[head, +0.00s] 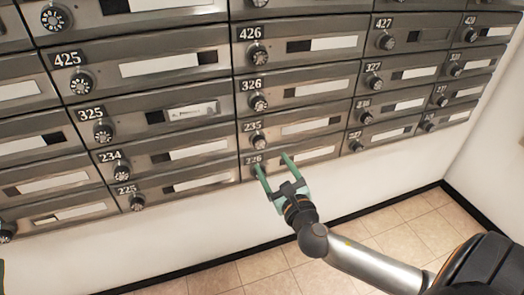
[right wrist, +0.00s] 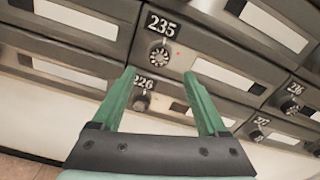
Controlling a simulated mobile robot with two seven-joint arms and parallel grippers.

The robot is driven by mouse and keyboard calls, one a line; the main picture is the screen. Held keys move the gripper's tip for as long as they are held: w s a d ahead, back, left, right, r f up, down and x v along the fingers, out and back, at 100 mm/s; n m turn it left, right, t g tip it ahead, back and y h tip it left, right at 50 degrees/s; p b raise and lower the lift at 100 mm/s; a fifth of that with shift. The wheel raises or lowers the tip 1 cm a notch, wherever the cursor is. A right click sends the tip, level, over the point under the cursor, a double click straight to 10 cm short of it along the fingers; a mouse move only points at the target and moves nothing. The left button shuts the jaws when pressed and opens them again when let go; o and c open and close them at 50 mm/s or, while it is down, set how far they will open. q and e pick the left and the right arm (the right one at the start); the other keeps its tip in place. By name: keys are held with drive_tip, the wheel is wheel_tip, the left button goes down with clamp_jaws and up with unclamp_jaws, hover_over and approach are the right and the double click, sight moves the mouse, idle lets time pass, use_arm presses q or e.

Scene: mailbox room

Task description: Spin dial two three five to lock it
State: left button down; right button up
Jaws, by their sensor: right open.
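The mailbox numbered 235 has a round dial (head: 257,141) below its number plate, left of its white label. The dial also shows in the right wrist view (right wrist: 158,51), with a small red dot to its right. My right gripper (head: 272,161) is open and empty. Its two green fingers stand apart in front of the box 226 below, with their tips lower than the 235 dial. In the right wrist view the tips (right wrist: 158,72) lie on either side just below that dial. I cannot tell their distance from the panel.
Dial 226 (right wrist: 141,101) sits just below, partly near the left finger. Mailbox 326's dial (head: 258,101) is above, and 234's dial (head: 121,172) is to the left. Below the boxes are a white wall and a clear tiled floor (head: 400,240).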

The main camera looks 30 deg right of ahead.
sight(261, 145)
drive_tip(key=b+x, duration=0.1)
drive_tip(key=x, duration=0.6)
drive_tip(key=shift+w, duration=0.4)
clamp_jaws()
